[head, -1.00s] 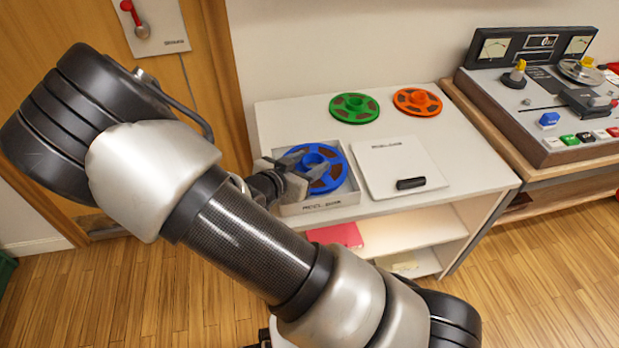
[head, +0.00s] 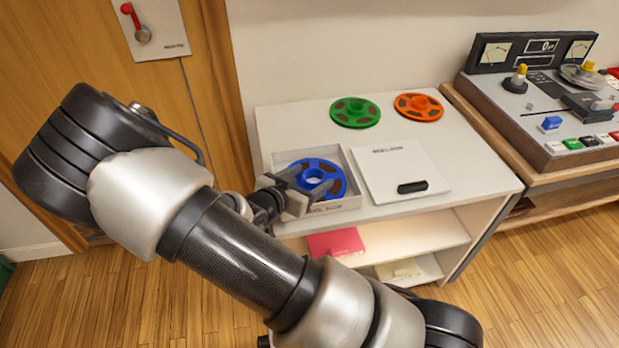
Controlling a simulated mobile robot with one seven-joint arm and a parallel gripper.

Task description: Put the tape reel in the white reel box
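The blue tape reel (head: 327,188) lies flat inside the open white reel box (head: 351,203), within its walls. The box stands at the front left of the white shelf unit's top. My gripper (head: 300,188) reaches over the box's front left corner from the left. Its two fingers look spread apart, open, and overlap the near left part of the reel in the picture. Whether they touch the reel is hard to tell. The reel's near left edge is partly hidden behind the fingers.
The white box lid (head: 402,162) lies right of the box with a black marker-like object (head: 412,187) on it. A green reel (head: 355,112) and an orange reel (head: 418,106) lie behind. A tape machine (head: 535,115) stands at right. A pink item (head: 335,243) is on the shelf below.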

